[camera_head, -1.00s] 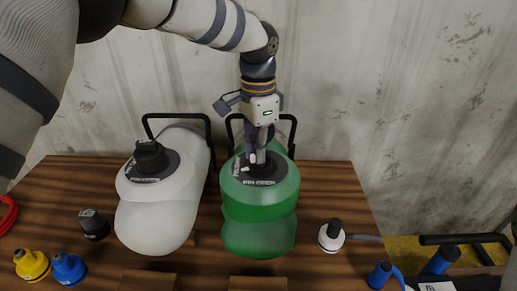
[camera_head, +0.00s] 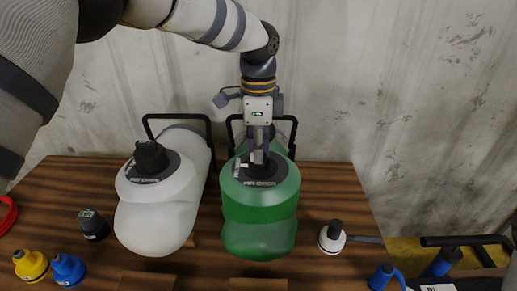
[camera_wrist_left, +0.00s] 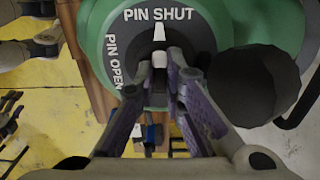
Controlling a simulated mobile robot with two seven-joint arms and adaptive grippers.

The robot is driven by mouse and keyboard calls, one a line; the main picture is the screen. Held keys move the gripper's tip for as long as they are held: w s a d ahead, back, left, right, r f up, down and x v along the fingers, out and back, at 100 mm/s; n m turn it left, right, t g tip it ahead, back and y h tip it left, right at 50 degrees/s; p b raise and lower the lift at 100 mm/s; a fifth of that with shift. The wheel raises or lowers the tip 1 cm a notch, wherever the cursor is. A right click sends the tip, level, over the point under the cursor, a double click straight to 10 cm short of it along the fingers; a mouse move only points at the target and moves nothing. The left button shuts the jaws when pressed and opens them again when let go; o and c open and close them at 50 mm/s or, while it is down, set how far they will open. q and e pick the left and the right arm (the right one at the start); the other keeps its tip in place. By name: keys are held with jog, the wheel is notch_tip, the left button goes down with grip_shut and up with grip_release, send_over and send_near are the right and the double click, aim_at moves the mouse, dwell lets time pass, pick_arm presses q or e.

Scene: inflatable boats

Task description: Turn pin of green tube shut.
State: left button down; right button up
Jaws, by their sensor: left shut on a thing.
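The green tube (camera_head: 260,211) lies on the wooden table, right of the white tube. On its top is a black valve disc with white lettering. My left gripper (camera_head: 258,158) points down onto this valve, shut on the pin (camera_wrist_left: 159,60) at its centre. In the left wrist view, the disc on the green tube (camera_wrist_left: 95,25) reads PIN SHUT at the top and PIN OPEN at the left. A white pointer (camera_wrist_left: 159,32) lines up with PIN SHUT. The fingers hide much of the pin. My right gripper is not in view.
The white tube (camera_head: 157,215) with a black cap (camera_head: 150,157) lies close on the left. Black (camera_head: 93,225), yellow (camera_head: 31,265), blue (camera_head: 68,268) and white (camera_head: 332,236) fittings stand around the front of the table. A concrete wall rises behind.

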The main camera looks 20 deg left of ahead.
pick_arm(q)
jog(key=c, duration=1.7)
grip_release()
notch_tip(320, 180, up, 12)
